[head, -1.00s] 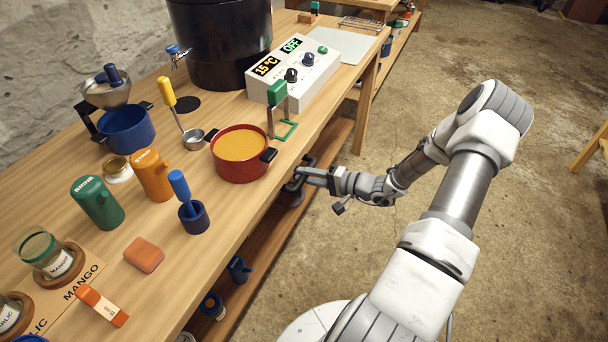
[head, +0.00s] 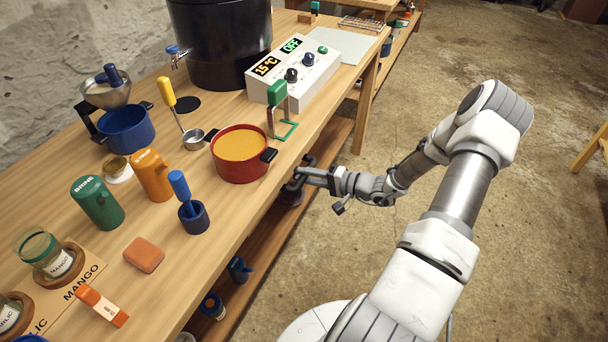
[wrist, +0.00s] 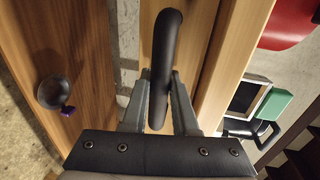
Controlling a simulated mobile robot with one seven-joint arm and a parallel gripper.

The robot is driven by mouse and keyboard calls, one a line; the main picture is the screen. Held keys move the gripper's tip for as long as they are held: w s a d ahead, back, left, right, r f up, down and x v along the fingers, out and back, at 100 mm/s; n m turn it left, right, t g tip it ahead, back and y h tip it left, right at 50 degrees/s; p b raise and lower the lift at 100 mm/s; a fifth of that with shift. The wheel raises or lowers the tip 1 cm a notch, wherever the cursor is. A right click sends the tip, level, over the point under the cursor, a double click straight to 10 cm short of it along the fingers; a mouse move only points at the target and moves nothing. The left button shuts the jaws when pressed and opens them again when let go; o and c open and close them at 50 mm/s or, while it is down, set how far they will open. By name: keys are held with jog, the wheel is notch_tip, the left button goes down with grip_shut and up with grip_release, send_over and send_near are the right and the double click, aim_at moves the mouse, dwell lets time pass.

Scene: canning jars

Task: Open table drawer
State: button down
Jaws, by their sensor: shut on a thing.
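The table drawer's wooden front (wrist: 196,40) shows in the wrist view beneath the table edge. Its black bar handle (wrist: 167,45) stands out from that front. My gripper (wrist: 158,85) is shut on the handle, one finger on each side of the bar. In the head view my gripper (head: 300,178) is at the table's front edge, below the top and beside the red pot. The drawer front is hidden under the tabletop there, and I cannot tell whether the drawer is out at all.
The table (head: 226,212) carries a red pot (head: 240,158) near the edge, a green-handled tool (head: 278,95) and a control box (head: 296,68). A lower shelf (head: 262,245) holds blue items (head: 238,270). The concrete floor right of my arm is clear.

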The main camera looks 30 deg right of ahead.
dwell(0.4)
jog(key=f+b+v, duration=0.1)
jog(key=f+v, duration=0.1)
jog(key=v, duration=1)
jog(key=s+f+b+v, duration=0.1)
jog(key=f+v, duration=0.2)
jog(key=v, duration=0.9)
jog(key=shift+s+d, duration=0.2)
jog(key=shift+d, duration=0.25)
jog(key=c, duration=0.7)
grip_release()
jog(key=p+v, duration=0.1)
jog(key=v, duration=1.6)
jog(key=shift+s, duration=0.15)
jog(key=shift+f, duration=0.1)
